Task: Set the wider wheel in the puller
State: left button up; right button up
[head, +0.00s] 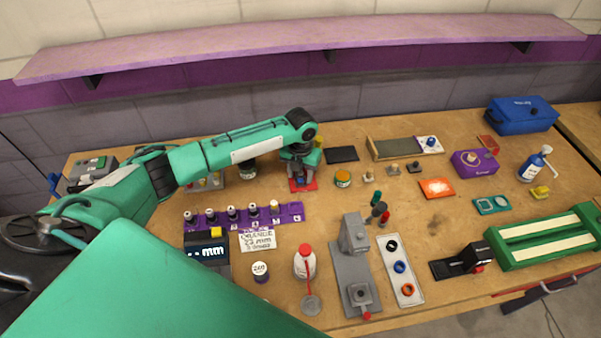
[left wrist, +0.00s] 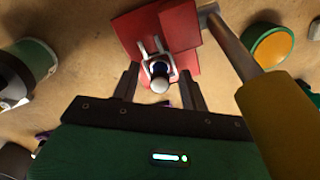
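My left gripper (head: 302,168) reaches down over a small red stand (head: 303,185) at the back middle of the bench. In the left wrist view its two fingers (left wrist: 160,88) are open, one on each side of a pale round knob (left wrist: 160,85). I see a gap between the knob and each finger. The knob stands at a metal and dark blue fitting (left wrist: 158,69) on the red stand (left wrist: 128,32). I cannot tell for sure which thing is the puller or which wheel is wider. A white strip (head: 397,258) holds black, blue and orange-red rings. My right gripper is not in view.
A green-and-orange pot (head: 342,178) stands right of the red stand. A grey press-like fixture (head: 353,240), a white bottle (head: 304,263) and a purple rack (head: 285,213) stand nearer. A green track (head: 545,235) lies at right. A purple shelf (head: 290,48) overhangs the back.

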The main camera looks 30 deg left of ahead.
pick_arm(q)
notch_tip(320, 180, up, 14)
jog(key=b, duration=0.3)
dwell(0.3)
